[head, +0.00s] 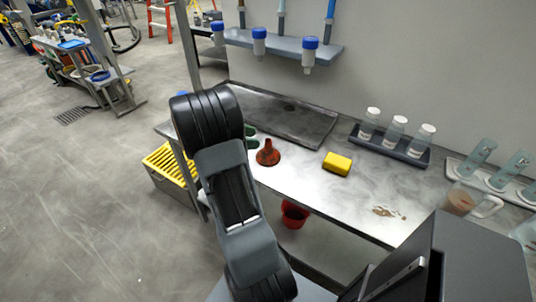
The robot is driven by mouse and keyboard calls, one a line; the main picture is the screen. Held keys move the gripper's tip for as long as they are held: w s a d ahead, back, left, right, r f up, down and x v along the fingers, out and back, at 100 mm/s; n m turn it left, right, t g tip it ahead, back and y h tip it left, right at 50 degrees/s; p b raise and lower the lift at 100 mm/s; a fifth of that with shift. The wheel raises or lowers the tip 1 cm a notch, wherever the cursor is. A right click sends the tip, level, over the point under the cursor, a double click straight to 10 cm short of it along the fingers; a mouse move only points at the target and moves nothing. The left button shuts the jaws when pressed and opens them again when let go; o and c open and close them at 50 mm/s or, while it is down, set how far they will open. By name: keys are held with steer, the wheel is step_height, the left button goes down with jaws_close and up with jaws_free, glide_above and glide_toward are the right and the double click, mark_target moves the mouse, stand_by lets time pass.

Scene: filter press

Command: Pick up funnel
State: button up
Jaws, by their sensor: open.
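The funnel (268,155) is reddish-brown and stands wide end down, with its narrow stem pointing up, on the grey metal bench (330,205). It is just right of my dark arm links in the head view. Nothing is seen holding it. My gripper does not show in this view.
A rack (390,145) of white-capped bottles, a jug (468,201) and a red bucket (294,214) below are near. The bench front is largely clear.

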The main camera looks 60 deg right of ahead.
mark_target(267, 140)
steer(key=shift+x, duration=3.25)
steer(key=shift+c, duration=0.5)
jaws_close()
